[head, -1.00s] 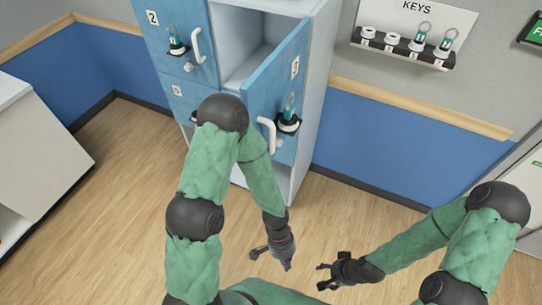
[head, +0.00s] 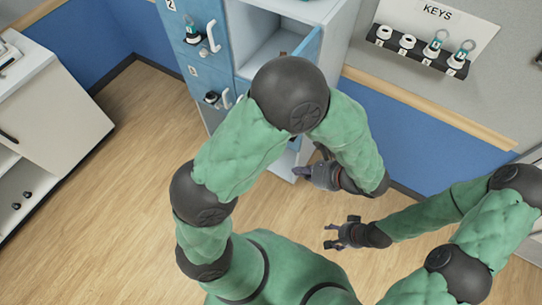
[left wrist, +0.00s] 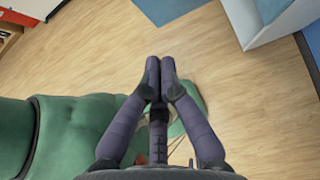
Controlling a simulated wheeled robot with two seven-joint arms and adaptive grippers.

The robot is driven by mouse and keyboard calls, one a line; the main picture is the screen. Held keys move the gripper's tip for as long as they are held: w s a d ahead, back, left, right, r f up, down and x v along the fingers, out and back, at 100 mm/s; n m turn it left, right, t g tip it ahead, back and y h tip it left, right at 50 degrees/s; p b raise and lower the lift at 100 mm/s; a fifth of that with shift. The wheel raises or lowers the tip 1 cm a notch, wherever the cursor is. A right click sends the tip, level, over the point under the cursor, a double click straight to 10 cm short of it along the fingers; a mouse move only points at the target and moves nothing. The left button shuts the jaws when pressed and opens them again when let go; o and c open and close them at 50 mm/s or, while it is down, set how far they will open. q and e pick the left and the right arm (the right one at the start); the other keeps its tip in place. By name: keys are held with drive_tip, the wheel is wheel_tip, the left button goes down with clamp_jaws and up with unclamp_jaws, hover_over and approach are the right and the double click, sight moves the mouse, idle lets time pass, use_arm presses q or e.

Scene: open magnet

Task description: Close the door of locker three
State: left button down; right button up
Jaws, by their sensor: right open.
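The door of locker three (head: 313,44) stands open, swung out from the locker (head: 333,50). My left arm hides most of the door, including its handle and key. The empty inside of the compartment (head: 262,45) shows beside it. My left gripper (head: 304,172) is in front of the locker's lower part, below the door in the picture. In the left wrist view its fingertips (left wrist: 160,62) are together with nothing seen between them. My right gripper (head: 331,236) is open and empty, lower in the picture over the floor.
The shut door of locker two (head: 185,15), with a key and white handle, is to the left, with another shut door (head: 208,78) below. A key rack (head: 420,52) hangs on the right wall. A white cabinet (head: 65,100) stands at left. Floor (head: 120,200) between is clear.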

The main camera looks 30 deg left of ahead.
use_arm(q)
drive_tip(key=s+a+r+p+x, duration=0.1)
drive_tip(key=r+x, duration=0.1)
drive_tip(key=x, duration=1)
drive_tip(key=shift+w+a+f, duration=0.3)
drive_tip(key=shift+w+a, duration=0.2)
drive_tip(key=shift+a, duration=0.15)
drive_tip(key=shift+a, duration=0.1)
